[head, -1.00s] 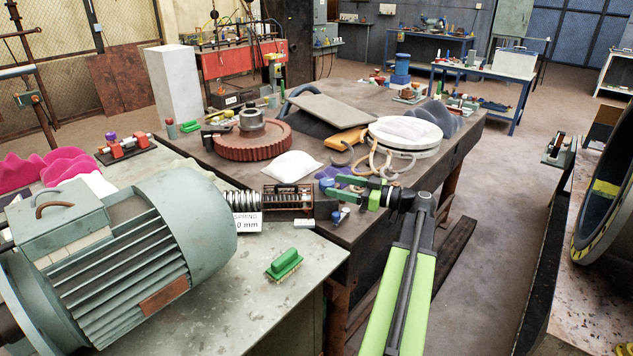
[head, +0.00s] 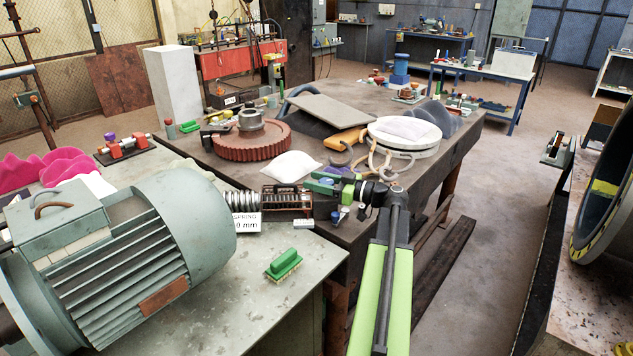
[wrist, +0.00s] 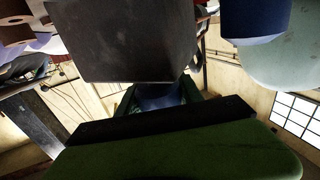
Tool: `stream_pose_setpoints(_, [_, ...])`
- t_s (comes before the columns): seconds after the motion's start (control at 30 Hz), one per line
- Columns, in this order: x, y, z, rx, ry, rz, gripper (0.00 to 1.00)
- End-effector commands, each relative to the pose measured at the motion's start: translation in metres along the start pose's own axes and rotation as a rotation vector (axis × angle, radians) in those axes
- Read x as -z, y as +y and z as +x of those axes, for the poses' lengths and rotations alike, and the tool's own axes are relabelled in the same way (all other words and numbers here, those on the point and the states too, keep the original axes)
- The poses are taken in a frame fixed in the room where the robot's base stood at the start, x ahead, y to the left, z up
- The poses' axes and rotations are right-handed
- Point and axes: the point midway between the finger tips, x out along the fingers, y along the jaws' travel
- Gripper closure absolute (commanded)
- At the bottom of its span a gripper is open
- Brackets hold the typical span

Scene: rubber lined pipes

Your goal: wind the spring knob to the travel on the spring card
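The spring rig (head: 288,200) lies along the edge of the dark bench, with a coil spring on the left, a barred cage and a dark end block (head: 325,208). A dark block also fills the top of the wrist view (wrist: 125,40). Small blue parts (head: 345,212), possibly the knob, show right of the end block. The white spring card (head: 246,222) stands in front; I read "SPRING" and "0 mm", with its left edge hidden by the motor. My gripper (head: 328,184), with green fingers, is above and behind the end block. It looks open, with nothing visibly held.
A large grey-green motor (head: 130,260) fills the front left. A green brush (head: 284,265) lies on the near table. A white pillow (head: 291,165), a red gear wheel (head: 252,146) and a round white-topped item (head: 405,135) stand behind the rig.

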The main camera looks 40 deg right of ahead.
Motion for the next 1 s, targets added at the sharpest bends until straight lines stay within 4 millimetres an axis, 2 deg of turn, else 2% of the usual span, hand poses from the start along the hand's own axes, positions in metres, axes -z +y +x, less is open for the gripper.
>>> stream_pose_setpoints(0.03, [0.000, 0.000, 0.000, 0.000, 0.000, 0.000, 0.78])
stream_pose_setpoints(0.2, [0.000, 0.000, 0.000, 0.000, 0.000, 0.000, 0.97])
stream_pose_setpoints(0.4, [0.000, -0.002, 0.000, -0.111, 0.000, 0.000, 0.97])
stream_pose_setpoints(0.6, [0.000, 0.005, -0.001, -0.258, 0.000, 0.000, 0.97])
stream_pose_setpoints(0.9, [0.000, 0.008, 0.000, -0.274, 0.000, 0.000, 0.97])
stream_pose_setpoints(0.93, [0.000, 0.008, 0.000, -0.274, 0.000, 0.000, 0.56])
stream_pose_setpoints(1.0, [0.000, 0.008, 0.000, -0.273, 0.000, 0.000, 0.46])
